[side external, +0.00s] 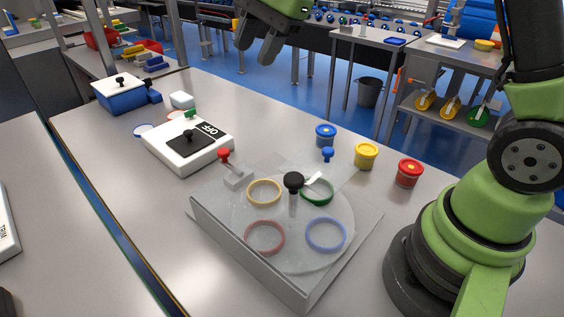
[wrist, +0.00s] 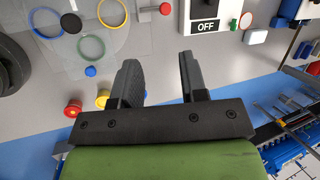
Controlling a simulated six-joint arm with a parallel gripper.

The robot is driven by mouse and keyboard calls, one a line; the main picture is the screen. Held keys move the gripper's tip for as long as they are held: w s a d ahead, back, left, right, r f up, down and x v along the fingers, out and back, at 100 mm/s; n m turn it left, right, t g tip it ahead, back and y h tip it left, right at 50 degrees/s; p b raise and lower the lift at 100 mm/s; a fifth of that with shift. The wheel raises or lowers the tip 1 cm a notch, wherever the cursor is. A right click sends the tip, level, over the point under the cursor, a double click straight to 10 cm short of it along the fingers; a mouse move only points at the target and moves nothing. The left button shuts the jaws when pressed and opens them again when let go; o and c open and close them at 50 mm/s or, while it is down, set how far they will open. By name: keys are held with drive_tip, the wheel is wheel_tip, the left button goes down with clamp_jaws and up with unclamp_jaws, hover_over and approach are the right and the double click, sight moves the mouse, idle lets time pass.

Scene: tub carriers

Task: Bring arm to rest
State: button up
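My gripper (side external: 257,43) is raised high above the far side of the table (side external: 90,135), at the top of the side view. In the wrist view its two fingers (wrist: 157,80) are spread apart with nothing between them. A clear carrier box (side external: 250,250) stands near the front, with a round plate holding yellow, green, red and blue rings and a black knob (side external: 293,181). A blue tub (side external: 325,135), a yellow tub (side external: 366,155) and a red tub (side external: 409,172) stand in a row to its right. My gripper touches none of them.
A white box labelled OFF (side external: 188,145) with a black handle stands left of the carrier. A blue box (side external: 120,93) and a small white block (side external: 181,100) are behind it. A red knob (side external: 224,155) and a blue knob (side external: 327,154) rise by the carrier. Air around my gripper looks clear.

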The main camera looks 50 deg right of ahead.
drive_tip(key=s+r+n+t, duration=0.1)
drive_tip(key=s+n, duration=0.5)
drive_tip(key=s, duration=0.5)
drive_tip(key=s+r+n+t+h, duration=0.1)
drive_tip(key=s+r+n+t, duration=0.1)
drive_tip(key=s+n, duration=0.4)
drive_tip(key=s, duration=0.5)
drive_tip(key=shift+s+r+t, duration=0.15)
drive_tip(key=shift+s+t, duration=0.05)
drive_tip(key=shift+t, duration=0.1)
